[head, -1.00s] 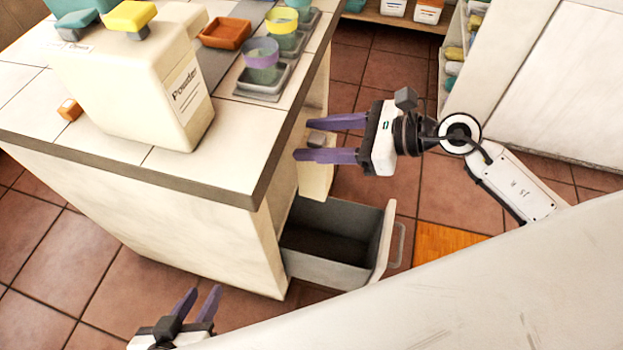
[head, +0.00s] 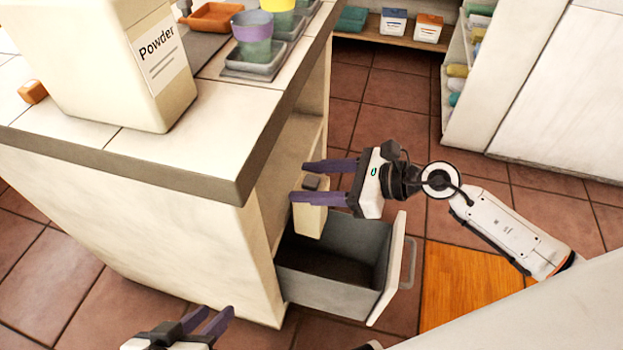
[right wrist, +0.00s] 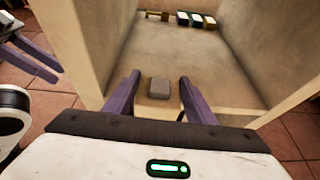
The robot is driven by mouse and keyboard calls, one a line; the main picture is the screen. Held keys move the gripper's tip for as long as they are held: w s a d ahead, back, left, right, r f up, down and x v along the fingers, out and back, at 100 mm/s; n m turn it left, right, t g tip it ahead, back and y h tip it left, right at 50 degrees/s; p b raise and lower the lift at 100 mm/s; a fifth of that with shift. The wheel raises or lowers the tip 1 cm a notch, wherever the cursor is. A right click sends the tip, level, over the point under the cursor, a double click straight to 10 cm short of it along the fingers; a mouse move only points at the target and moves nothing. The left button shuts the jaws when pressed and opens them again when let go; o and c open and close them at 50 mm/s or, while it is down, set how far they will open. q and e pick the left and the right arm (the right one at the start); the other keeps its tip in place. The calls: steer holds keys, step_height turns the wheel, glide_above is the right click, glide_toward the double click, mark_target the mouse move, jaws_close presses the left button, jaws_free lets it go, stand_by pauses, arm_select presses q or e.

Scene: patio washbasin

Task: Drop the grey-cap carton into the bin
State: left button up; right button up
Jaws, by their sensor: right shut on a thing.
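The grey-cap carton (head: 310,222) is cream with a grey cap, held upright between the fingers of my right gripper (head: 300,182). Its lower end overlaps the back left part of the open grey bin (head: 322,294) in the head view; its exact height above the bin cannot be told. The right wrist view shows the grey cap and carton top (right wrist: 159,88) between the purple fingers; the carton's lower part is hidden there. The bin's visible floor looks empty and dark. My left gripper (head: 215,314) is open and empty at the bottom of the head view.
The counter (head: 225,160) stands left of the carton, holding a large Powder container (head: 150,75), cups and trays. An open compartment (right wrist: 195,60) with small items at its back lies beyond the right gripper. The bin's front panel (head: 390,268) stands right of the carton.

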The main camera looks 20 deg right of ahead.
steer(key=o, duration=1.4)
steer(key=shift+s+d+r, duration=0.15)
steer(key=shift+s+d, duration=0.15)
steer(key=shift+d, duration=0.15)
arm_select(q)
steer(key=shift+s+a+p, duration=0.2)
steer(key=shift+a+p, duration=0.15)
steer(key=shift+p, duration=0.4)
arm_select(e)
steer(key=v, duration=0.9)
steer(key=shift+s, duration=0.1)
arm_select(q)
steer(key=shift+w+r, duration=0.1)
steer(key=shift+r, duration=0.05)
